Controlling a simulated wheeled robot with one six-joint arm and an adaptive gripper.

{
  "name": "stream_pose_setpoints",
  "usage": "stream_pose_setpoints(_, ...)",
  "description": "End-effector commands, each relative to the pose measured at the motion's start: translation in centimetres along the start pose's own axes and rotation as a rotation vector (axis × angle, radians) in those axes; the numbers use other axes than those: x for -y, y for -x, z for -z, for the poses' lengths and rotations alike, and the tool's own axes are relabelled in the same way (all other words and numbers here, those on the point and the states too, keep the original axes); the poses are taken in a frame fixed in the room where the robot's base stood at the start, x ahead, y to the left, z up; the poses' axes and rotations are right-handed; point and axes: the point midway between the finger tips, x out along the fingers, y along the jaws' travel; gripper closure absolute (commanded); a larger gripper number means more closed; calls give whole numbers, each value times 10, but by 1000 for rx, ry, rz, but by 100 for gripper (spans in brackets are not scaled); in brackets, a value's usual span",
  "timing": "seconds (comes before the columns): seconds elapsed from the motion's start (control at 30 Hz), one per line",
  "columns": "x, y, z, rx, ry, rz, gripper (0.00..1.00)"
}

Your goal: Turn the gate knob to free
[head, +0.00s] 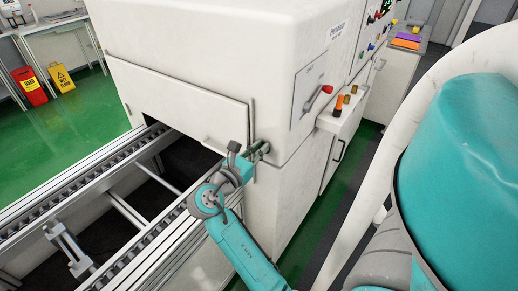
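The white machine cabinet (215,45) stands in the middle of the head view. Its hinged-looking white gate panel (180,98) hangs over the conveyor opening, with a thin handle near its lower right. My gripper (260,150) is at the gate's right edge, by the cabinet corner, and seems to touch or nearly touch a small dark fitting there. The gate knob cannot be made out clearly; it may be behind my gripper. The fingers are too small and covered to tell whether they are open or shut. A lever with a red grip (325,89) is on the cabinet's right face.
The roller conveyor (60,195) runs into the opening at left. A small shelf (338,123) with orange and brown items juts from the right face. Red (30,86) and yellow (61,77) floor signs stand far left. Green floor is free there.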

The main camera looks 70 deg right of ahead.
Motion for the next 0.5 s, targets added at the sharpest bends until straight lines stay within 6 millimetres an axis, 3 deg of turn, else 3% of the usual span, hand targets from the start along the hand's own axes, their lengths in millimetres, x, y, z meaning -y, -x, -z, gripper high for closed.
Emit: stream_pose_setpoints(0.5, 2, 0, 0, -1, -106, 0, 100)
